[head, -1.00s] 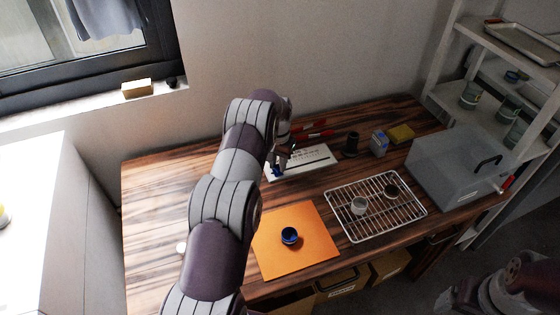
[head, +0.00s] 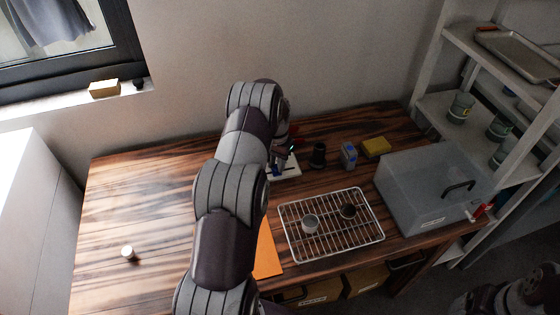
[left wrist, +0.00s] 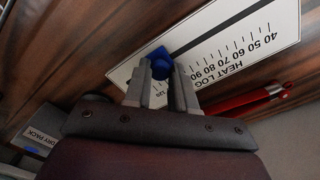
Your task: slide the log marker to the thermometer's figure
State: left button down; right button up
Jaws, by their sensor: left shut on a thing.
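The heat log card (left wrist: 235,50), white with a printed scale of figures, lies on the table and also shows in part in the head view (head: 287,169). The blue log marker (left wrist: 161,66) is on the card's scale edge, near its higher figures. My left gripper (left wrist: 165,84) is shut on the marker, and the fingers hide some figures. In the head view my left gripper (head: 279,155) is at the card and my arm covers much of the card. I cannot make out the thermometer's figure. My right gripper is not visible; only part of that arm shows at lower right.
A wire rack (head: 333,250) holds two cups. A clear bin (head: 430,190) stands at right.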

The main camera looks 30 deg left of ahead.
pick_arm(q)
jog(key=c, duration=0.9)
grip_release()
jog(key=shift+c, duration=0.2)
jog(key=shift+w+d, duration=0.1)
jog(key=shift+r, duration=0.2)
notch_tip(320, 180, up, 12)
jog(key=p, duration=0.1)
jog(key=shift+r+p, duration=0.15)
jog(key=shift+p, duration=0.25)
